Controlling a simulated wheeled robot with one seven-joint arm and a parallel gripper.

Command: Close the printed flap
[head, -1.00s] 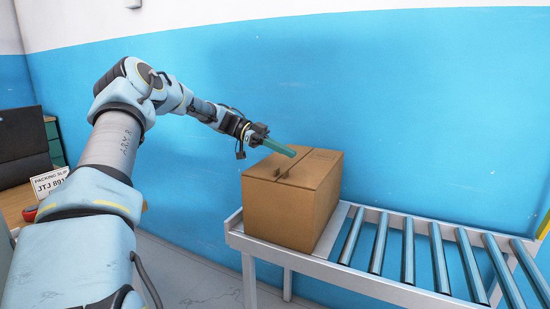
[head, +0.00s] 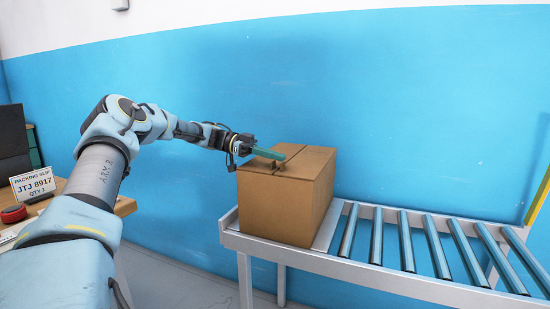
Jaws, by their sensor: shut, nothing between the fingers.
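The brown cardboard box (head: 285,205) stands upright at the left end of the roller conveyor in the head view. Its top flaps (head: 310,160) lie flat or nearly flat, with a seam across the top. I cannot make out print on any flap from here. My gripper (head: 270,153) is shut, with its green fingers just over the left part of the box top. I cannot tell whether the fingertips touch the cardboard. A small brown piece (head: 281,166) shows at the seam below the fingertips; what it is stays unclear.
The conveyor (head: 350,275) runs right from the box with bare rollers. A desk (head: 125,205) at left holds a packing slip sign (head: 33,184) reading JTJ 8917, and a red round object (head: 13,213). A blue wall (head: 420,110) stands close behind.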

